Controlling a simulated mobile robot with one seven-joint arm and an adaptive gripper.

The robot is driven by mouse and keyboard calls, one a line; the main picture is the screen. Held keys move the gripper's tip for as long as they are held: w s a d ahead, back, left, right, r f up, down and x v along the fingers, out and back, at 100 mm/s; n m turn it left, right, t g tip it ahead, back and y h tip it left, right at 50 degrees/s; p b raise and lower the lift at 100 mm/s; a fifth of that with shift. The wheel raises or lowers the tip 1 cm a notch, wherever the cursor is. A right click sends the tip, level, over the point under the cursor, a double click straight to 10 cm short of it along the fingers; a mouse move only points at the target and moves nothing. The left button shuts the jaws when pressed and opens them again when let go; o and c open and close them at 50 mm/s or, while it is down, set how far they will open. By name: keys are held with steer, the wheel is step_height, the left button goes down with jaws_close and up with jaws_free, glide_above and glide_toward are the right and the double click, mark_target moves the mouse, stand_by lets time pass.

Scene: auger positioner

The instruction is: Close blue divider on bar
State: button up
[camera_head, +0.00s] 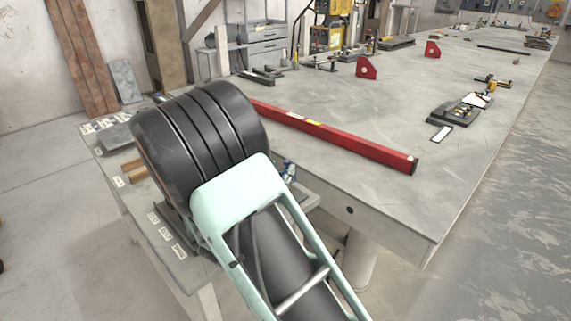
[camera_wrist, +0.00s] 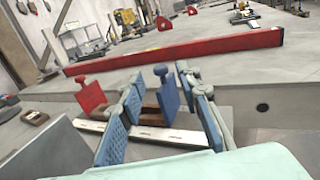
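The blue divider (camera_wrist: 166,91), a flat plate with a knobbed top, stands upright near the middle of the wrist view. A similar red divider (camera_wrist: 90,97) stands to its left, slightly tilted. A pale bar (camera_wrist: 150,133) runs across below them. My gripper (camera_wrist: 162,90) is open, with one blue padded finger on each side of the blue divider. The right finger overlaps or nearly meets the divider's right edge; I cannot tell whether they touch. In the head view my arm hides most of this area, and the dividers cannot be made out.
A long red beam (camera_wrist: 180,48) lies on the large grey table behind the dividers; it also shows in the head view (camera_head: 340,138). A brown block (camera_wrist: 152,115) sits behind the bar. A grey panel (camera_wrist: 48,150) stands at the left. The table's middle is mostly clear.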

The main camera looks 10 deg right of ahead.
steer(key=v, duration=0.6)
steer(key=shift+s+a, duration=0.25)
steer(key=shift+s, duration=0.05)
